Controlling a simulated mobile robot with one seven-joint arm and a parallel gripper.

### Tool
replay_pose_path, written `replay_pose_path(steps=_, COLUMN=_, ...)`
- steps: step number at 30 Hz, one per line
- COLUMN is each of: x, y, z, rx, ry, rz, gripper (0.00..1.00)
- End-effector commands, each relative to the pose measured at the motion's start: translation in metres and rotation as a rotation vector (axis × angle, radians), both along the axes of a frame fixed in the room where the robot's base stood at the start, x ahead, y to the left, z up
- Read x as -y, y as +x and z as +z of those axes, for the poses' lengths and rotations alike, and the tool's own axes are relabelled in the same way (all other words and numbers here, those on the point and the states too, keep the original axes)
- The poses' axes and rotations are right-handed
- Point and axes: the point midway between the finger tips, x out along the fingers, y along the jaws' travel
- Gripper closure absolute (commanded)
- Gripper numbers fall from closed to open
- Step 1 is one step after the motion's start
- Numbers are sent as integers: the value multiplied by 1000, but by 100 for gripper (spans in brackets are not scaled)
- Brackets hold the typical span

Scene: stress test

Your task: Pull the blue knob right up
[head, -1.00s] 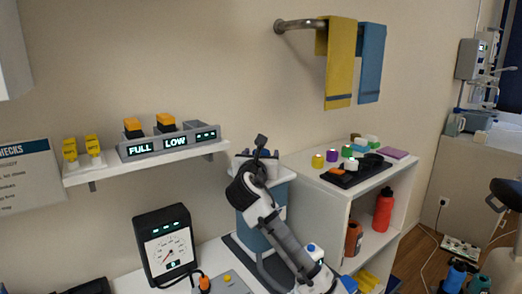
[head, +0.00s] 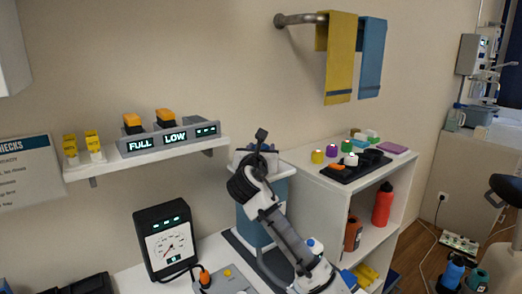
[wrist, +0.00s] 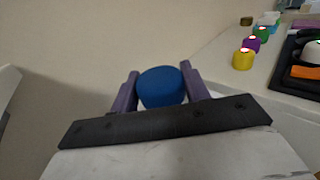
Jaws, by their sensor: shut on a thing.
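The blue knob (wrist: 162,90) is a rounded blue piece between the two purple fingers of my gripper (wrist: 158,76) in the wrist view. The fingers are shut on its sides. What lies under the knob is hidden behind the dark bar of my gripper, so I cannot tell how far up it stands. In the head view my arm's dark end covers part of a teal cabinet with a white top (head: 276,224). The knob and fingertips cannot be made out there.
A gauge box (head: 166,240) stands left of the cabinet. A wall shelf (head: 110,166) holds display panels and yellow and orange blocks. On the right, a white shelf unit (head: 330,196) carries coloured pots (wrist: 242,60) and a black tray (head: 345,172). Towels (head: 341,58) hang above.

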Motion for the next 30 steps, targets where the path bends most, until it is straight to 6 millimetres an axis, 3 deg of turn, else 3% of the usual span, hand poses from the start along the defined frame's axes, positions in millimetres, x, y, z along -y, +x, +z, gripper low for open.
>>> replay_pose_path(steps=5, x=0, y=0, z=23, rx=2, ry=0, rz=0, gripper=95)
replay_pose_path(steps=21, x=0, y=-1, z=158, rx=8, ry=-1, rz=0, gripper=95)
replay_pose_path(steps=30, x=0, y=-1, z=197, rx=6, ry=-1, rz=1, gripper=95)
